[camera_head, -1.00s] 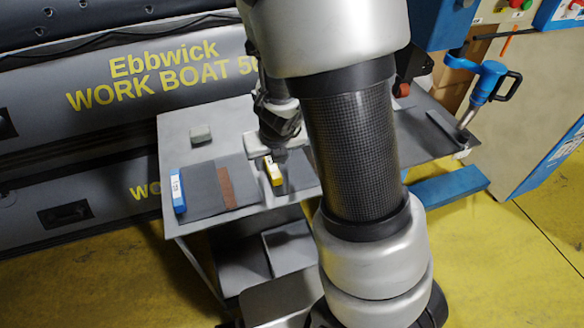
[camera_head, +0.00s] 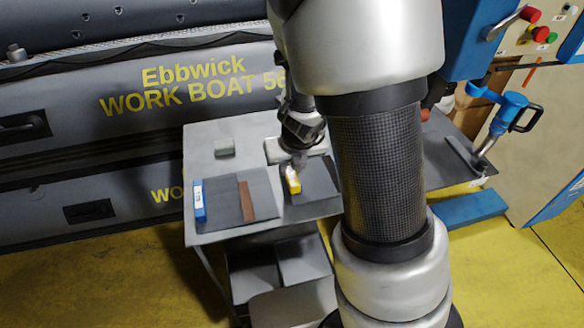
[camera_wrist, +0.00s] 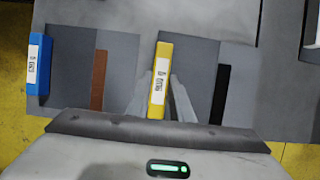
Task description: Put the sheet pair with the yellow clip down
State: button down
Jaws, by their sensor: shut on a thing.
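The sheet pair with the yellow clip (camera_head: 317,180) is two grey sheets with a black strip; it also shows in the wrist view (camera_wrist: 195,75). Its yellow clip (camera_wrist: 160,72) stands along its left edge. My gripper (camera_wrist: 162,90) is shut on the yellow clip, with a finger on either side of it. In the head view my gripper (camera_head: 297,165) is low over the grey table (camera_head: 205,150). The sheets look flat and at about table level; I cannot tell if they touch the top.
A second sheet pair (camera_head: 222,200) with a brown strip and a blue clip (camera_head: 199,200) lies to the left, close beside. A small grey block (camera_head: 224,147) is behind it. A blue tool (camera_head: 508,105) stands at the right. Open bins (camera_head: 255,275) are below the table.

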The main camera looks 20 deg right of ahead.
notch_tip(320, 180, up, 6)
jog(key=p, duration=0.3)
jog(key=shift+p, duration=0.35)
jog(key=n+g, duration=0.3)
jog(key=n, duration=0.8)
jog(key=n+g, duration=0.3)
jog(key=n, duration=0.8)
jog(key=s+a+n+g, duration=0.1)
jog(key=n+g, duration=0.1)
jog(key=n, duration=0.9)
jog(key=shift+f+n+g+y, duration=0.3)
jog(key=shift+n+g+y, duration=0.1)
jog(key=shift+s+d+r+n+h, duration=0.15)
jog(key=shift+d+n+h, duration=0.3)
jog(key=shift+n, duration=0.65)
